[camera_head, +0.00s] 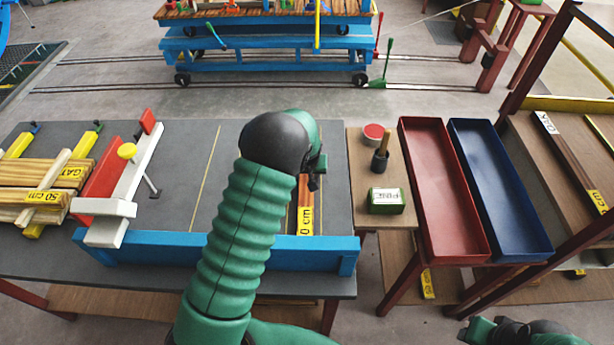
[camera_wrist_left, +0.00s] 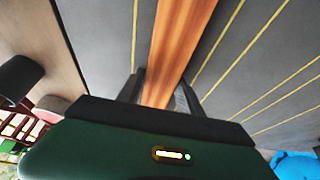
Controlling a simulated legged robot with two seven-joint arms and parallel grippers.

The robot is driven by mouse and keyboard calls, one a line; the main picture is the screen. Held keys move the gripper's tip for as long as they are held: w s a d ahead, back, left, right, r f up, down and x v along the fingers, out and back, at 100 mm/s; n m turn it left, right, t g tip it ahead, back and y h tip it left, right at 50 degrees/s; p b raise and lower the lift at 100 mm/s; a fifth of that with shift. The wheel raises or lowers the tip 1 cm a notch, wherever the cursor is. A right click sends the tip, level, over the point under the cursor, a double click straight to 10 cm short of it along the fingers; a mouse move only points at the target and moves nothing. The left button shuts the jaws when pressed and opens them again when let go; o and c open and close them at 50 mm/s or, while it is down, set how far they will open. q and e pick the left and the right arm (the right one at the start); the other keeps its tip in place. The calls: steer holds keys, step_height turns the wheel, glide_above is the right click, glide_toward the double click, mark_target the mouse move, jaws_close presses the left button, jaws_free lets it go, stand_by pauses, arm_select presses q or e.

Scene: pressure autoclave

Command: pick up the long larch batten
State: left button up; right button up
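A reddish-brown batten (camera_head: 304,186) with a yellow label reading "0 cm" at its near end lies on the grey bench, partly hidden by my left arm. In the left wrist view the batten (camera_wrist_left: 180,45) runs lengthwise between the two dark fingers of my left gripper (camera_wrist_left: 159,92). The fingers stand either side of it with narrow gaps, so the gripper looks open around it. In the head view my left gripper (camera_head: 317,170) is mostly hidden behind its own wrist. Part of my right arm shows at the bottom right; its fingers cannot be made out.
A blue rail (camera_head: 180,252) edges the bench front. Pale battens (camera_head: 40,190) and a red-and-white fixture (camera_head: 125,180) are at left. A side table holds a green box (camera_head: 385,201) and a brush pot (camera_head: 380,160). Red (camera_head: 481,248) and blue (camera_head: 540,245) trays stand farther right.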

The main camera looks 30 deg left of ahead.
arm_select(q)
steer(key=c, duration=0.5)
steer(key=shift+s+a, duration=0.1)
steer(key=shift+a, duration=0.3)
jaws_close()
steer(key=shift+d, duration=0.15)
